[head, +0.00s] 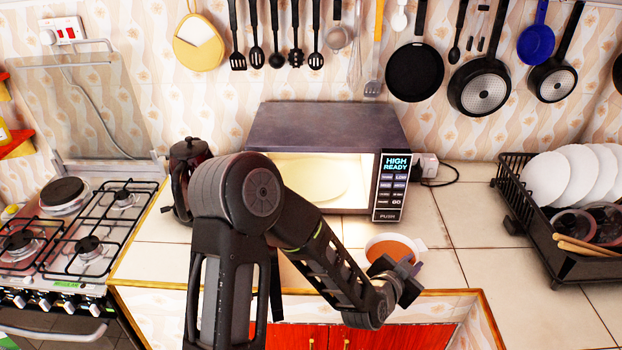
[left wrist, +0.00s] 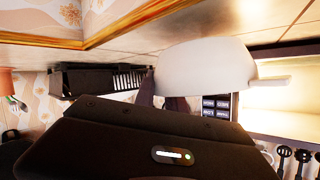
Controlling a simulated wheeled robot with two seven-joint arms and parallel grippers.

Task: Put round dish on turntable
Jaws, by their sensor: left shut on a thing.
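The round dish (head: 388,240) is white outside with an orange-brown inside and small side handles. It is in front of the microwave's control panel, near the counter's front edge. My left gripper (head: 398,268) is shut on its near rim. In the left wrist view the dish's white side (left wrist: 205,68) shows large, and the gripper's fingers (left wrist: 165,97) meet its edge. The turntable (head: 312,178) is a pale round plate inside the lit, open microwave (head: 325,128), behind and left of the dish. My arm covers part of the opening. My right gripper is not in view.
A dark kettle (head: 186,165) stands left of the microwave, beside the gas stove (head: 85,240). A black dish rack (head: 515,200) with white plates stands at the right. Pans and utensils hang on the wall above. The counter (head: 470,225) between dish and rack is clear.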

